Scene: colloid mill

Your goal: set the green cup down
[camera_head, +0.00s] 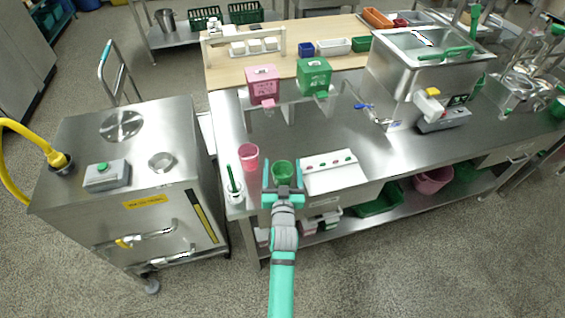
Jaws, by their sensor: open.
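The green cup (283,171) stands upright on the steel worktop (349,126), close to its front edge. My gripper (283,184) is at the near side of the cup, with its fingers pointing toward it. The jaws are open. The gripper hides the lower front of the cup, and I cannot tell whether a finger touches it.
A pink cup (249,156) stands just left of the green cup. A white panel with coloured knobs (335,178) lies close on the right. A small holder with a green brush (234,190) stands at the front left corner. Pink (263,84) and green (314,76) dispensers stand behind.

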